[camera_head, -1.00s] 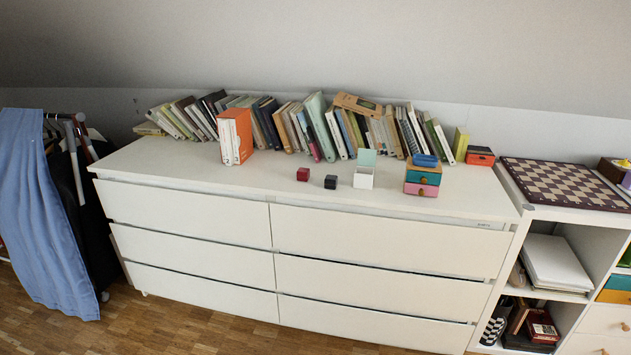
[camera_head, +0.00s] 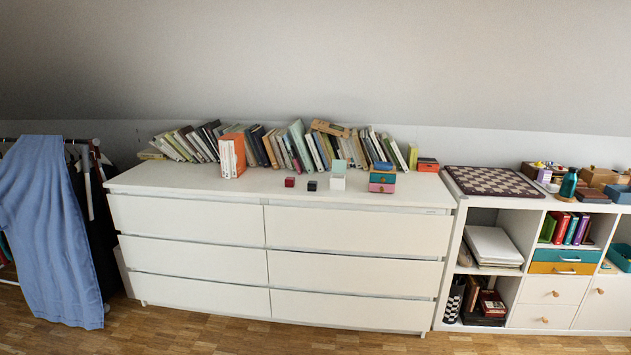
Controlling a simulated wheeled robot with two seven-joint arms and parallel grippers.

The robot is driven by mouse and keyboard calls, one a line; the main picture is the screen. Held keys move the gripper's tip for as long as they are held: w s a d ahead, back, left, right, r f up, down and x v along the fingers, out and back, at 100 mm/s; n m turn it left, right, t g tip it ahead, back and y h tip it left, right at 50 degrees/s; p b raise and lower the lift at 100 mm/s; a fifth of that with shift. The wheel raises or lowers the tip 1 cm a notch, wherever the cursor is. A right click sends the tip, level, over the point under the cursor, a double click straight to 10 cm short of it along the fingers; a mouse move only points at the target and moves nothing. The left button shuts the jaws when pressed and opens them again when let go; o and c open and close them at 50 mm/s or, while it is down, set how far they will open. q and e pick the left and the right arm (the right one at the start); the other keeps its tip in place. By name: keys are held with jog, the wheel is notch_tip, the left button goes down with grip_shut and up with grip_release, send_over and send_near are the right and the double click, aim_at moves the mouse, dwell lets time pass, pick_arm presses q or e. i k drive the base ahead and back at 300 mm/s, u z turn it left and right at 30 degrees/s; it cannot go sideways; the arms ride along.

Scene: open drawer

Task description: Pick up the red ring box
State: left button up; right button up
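The red ring box (camera_head: 289,182) is a small dark red cube on the top of the white dresser (camera_head: 190,182), near the middle. A small black box (camera_head: 312,185) stands just to its right, apart from it. A white box with a pale green lid (camera_head: 338,180) stands further right. Neither of my grippers is in view.
A row of books (camera_head: 260,147) stands along the back of the dresser, with an orange-spined set (camera_head: 231,156) in front. A small colored drawer box (camera_head: 382,180) sits at right. A shelf unit with a chessboard (camera_head: 491,181) adjoins. Wooden floor (camera_head: 200,328) lies in front.

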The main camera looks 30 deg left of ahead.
aim_at(289, 181)
jog(key=u, duration=0.05)
jog(key=i, duration=2.25)
jog(key=u, duration=0.5)
